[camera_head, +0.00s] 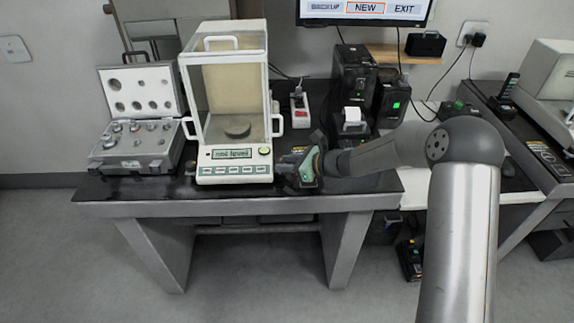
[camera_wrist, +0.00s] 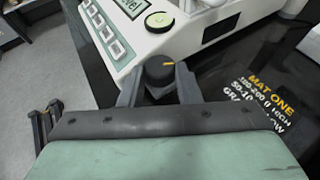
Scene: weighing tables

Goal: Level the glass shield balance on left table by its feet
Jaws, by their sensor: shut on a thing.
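The glass shield balance (camera_head: 234,172) stands on the left table (camera_head: 210,207), a white body with a glass case and a dark round pan inside. Its small front display shows text that seems to read "not level". A dark round levelling foot (camera_wrist: 160,71) with an orange mark sits at the balance's front corner in the wrist view. My gripper (camera_wrist: 160,82) is shut on this foot, one finger on each side. In the head view my gripper (camera_head: 287,170) is at the balance's front right corner, and the foot is hidden. A round green bubble level (camera_wrist: 158,21) shows on the balance's front.
An open weight case (camera_head: 139,163) stands left of the balance. A power strip (camera_head: 299,108), black boxes (camera_head: 354,80) and a small printer (camera_head: 352,122) stand behind my arm.

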